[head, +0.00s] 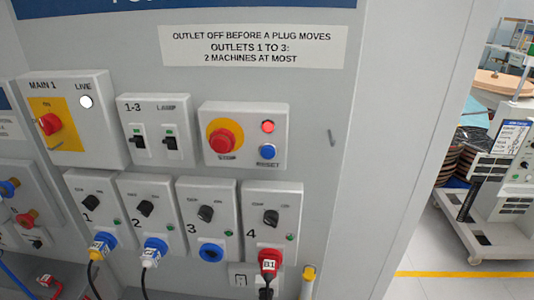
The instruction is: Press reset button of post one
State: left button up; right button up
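A grey control box (243,169) on the panel holds a red stop button (222,141) on a yellow ring and a blue reset button (267,152) below a lit red lamp (268,127). The label "RESET" stands under the blue button. The blue sign (190,6) at the top is cut off, so I cannot read the post's number. Neither of my grippers is in this view.
The MAIN 1 box (105,125) has a red knob and a white lamp. A 1-3 breaker box (155,105) and outlets 1 to 4 are near it. Plugs sit in outlets 1, 2 and 4; cables hang below. A machine cart (490,200) stands at right beyond the panel's edge.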

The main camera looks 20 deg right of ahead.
jog(key=shift+c, duration=0.3)
grip_shut()
dwell(1.3)
